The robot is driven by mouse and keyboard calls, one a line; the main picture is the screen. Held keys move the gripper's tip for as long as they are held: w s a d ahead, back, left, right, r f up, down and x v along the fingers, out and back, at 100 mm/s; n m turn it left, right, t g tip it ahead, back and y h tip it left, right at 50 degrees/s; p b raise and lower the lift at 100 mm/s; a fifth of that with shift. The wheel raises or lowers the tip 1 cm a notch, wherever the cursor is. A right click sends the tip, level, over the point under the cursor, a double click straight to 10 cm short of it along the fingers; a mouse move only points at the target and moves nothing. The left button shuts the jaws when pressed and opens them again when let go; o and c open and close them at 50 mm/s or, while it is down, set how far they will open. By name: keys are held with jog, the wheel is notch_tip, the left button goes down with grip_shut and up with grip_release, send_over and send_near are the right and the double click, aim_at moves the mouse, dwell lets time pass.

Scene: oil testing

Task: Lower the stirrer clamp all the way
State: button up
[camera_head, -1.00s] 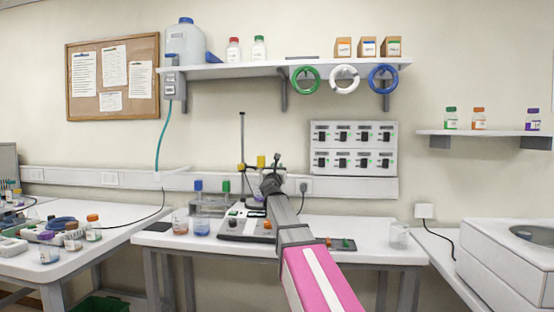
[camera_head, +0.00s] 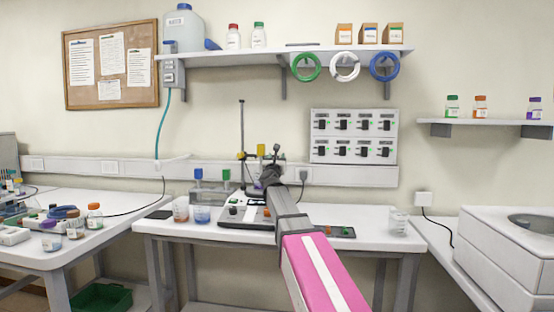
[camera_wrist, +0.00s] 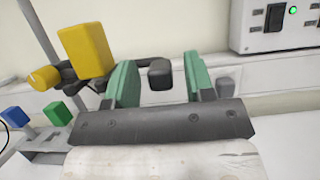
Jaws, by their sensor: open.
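The stirrer stand (camera_head: 241,130) has a thin upright rod, which also shows at the left of the wrist view (camera_wrist: 38,35). Its clamp has a yellow block (camera_wrist: 85,50), a yellow knob (camera_wrist: 45,77) and a dark arm reaching right. The yellow block also shows in the head view (camera_head: 261,150). My gripper (camera_wrist: 160,80) is open, with green fingers. A dark rounded end (camera_wrist: 160,73) appears between the fingers, apart from both; I cannot tell its depth. In the head view my arm hides the gripper and part of the stand.
The stirrer base (camera_head: 240,214) stands on the middle table (camera_head: 210,240). Beakers (camera_head: 202,214) with blue and reddish contents stand to its left. An empty beaker (camera_head: 398,222) is at the right. A switch panel (camera_head: 353,136) is on the wall behind. Free table shows at right.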

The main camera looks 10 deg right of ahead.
jog(key=v, duration=1)
jog(key=shift+d, duration=0.1)
